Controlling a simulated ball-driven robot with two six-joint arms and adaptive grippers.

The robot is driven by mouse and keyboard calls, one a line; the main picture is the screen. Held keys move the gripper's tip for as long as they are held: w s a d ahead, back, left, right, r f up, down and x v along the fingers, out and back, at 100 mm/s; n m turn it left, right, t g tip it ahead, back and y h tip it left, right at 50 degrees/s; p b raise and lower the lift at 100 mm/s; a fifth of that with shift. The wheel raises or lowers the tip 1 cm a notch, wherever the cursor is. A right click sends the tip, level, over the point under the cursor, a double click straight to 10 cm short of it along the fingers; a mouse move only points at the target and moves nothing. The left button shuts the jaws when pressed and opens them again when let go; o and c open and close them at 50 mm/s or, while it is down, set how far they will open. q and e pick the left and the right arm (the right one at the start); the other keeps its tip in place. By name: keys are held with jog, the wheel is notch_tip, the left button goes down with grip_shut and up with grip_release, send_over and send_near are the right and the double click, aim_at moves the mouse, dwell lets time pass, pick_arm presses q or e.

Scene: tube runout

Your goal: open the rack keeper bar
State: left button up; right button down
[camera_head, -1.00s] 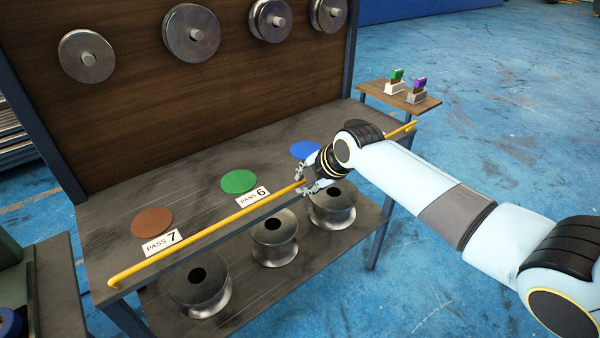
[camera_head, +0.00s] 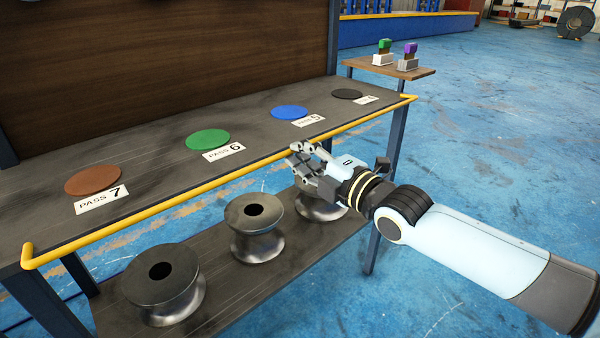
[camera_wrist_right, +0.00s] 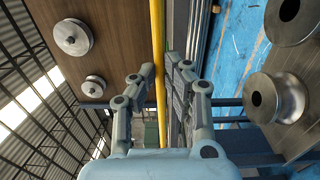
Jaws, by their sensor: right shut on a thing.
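The yellow keeper bar (camera_head: 150,209) runs along the front edge of the rack's upper shelf (camera_head: 150,160), with a short bent end at each side. My right gripper (camera_head: 303,152) is at the bar, right of its middle, reaching in from the front. It is shut on the bar. In the right wrist view the bar (camera_wrist_right: 157,50) passes between the two fingers of the gripper (camera_wrist_right: 160,80). The exact contact is partly hidden by the fingers. My left gripper is not in view.
Brown (camera_head: 93,179), green (camera_head: 207,140), blue (camera_head: 289,112) and black (camera_head: 347,94) discs lie on the upper shelf with pass labels. Metal spools (camera_head: 255,222) stand on the lower shelf. A small side table (camera_head: 410,72) holds green and purple-topped items. Blue floor is open at right.

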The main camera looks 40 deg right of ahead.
jog(key=f+t+b, duration=0.1)
jog(key=t+b, duration=0.1)
jog(key=t, duration=0.1)
jog(key=shift+w+f+y+b, duration=0.1)
jog(key=shift+f+y+b, duration=0.2)
jog(key=shift+f+b, duration=0.1)
jog(key=c, duration=1.8)
grip_release()
jog(key=o, duration=0.4)
jog(key=shift+w+f, duration=0.1)
jog(key=shift+w, duration=0.05)
jog(key=v, duration=1.2)
